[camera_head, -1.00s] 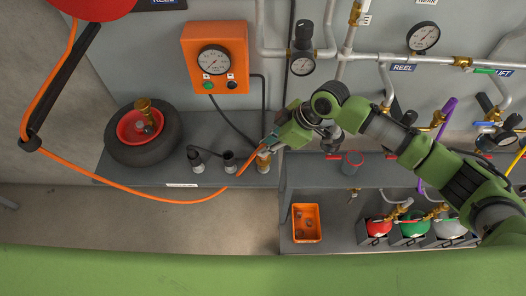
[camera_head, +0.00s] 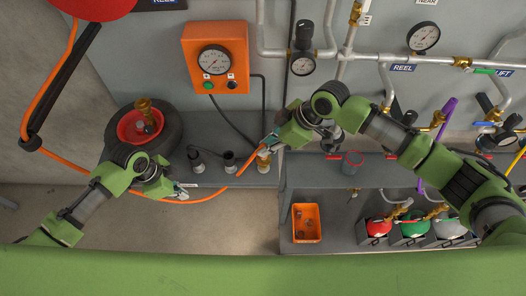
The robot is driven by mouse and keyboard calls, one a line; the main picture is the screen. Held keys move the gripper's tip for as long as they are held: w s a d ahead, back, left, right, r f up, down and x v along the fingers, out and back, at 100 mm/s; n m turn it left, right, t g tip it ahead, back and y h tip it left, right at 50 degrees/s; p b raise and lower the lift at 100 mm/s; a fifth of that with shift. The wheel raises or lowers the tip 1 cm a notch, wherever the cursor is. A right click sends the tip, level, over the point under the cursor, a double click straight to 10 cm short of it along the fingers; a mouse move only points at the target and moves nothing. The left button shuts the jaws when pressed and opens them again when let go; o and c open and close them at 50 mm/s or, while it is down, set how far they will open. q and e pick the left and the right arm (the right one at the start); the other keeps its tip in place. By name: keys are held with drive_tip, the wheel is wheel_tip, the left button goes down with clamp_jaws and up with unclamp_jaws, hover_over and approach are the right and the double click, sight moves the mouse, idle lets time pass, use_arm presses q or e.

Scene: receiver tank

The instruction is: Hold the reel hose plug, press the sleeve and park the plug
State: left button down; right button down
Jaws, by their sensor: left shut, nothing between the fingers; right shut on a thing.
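The orange reel hose (camera_head: 150,195) hangs from the reel at the upper left and sags along the shelf front. Its end rises to my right gripper (camera_head: 268,146), which is shut on the hose plug; the fingers mostly hide the plug. A brass coupling (camera_head: 264,162) stands upright on the shelf just below these fingers. I cannot tell whether the plug is in it. My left gripper (camera_head: 182,192) is shut and empty at the shelf's front edge, close to the hose and well left of the coupling.
Two dark posts (camera_head: 197,160) stand on the shelf left of the coupling. A wheel with a red hub (camera_head: 132,128) lies behind my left arm. An orange gauge box (camera_head: 215,58) is on the wall. An orange bin (camera_head: 306,222) and coloured tanks (camera_head: 414,230) are at the lower right.

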use_arm(q)
drive_tip(key=w+d+r+h, duration=0.1)
drive_tip(key=d+r, duration=0.1)
drive_tip(key=w+d+r+h, duration=0.1)
drive_tip(key=d+r, duration=0.1)
drive_tip(key=d, duration=0.1)
drive_tip(key=w+d+r+t+h, duration=0.1)
drive_tip(key=d+r, duration=0.2)
drive_tip(key=shift+w+r, duration=0.1)
drive_tip(key=shift+w, duration=0.3)
drive_tip(key=w+d+r+h, duration=0.2)
drive_tip(key=d+r+h, duration=0.1)
drive_tip(key=d+r, duration=0.5)
drive_tip(key=shift+t, duration=0.3)
drive_tip(key=x, duration=0.8)
drive_tip(key=shift+w+a+f, duration=0.1)
drive_tip(key=shift+w+f, duration=0.15)
drive_tip(key=shift+f, duration=0.05)
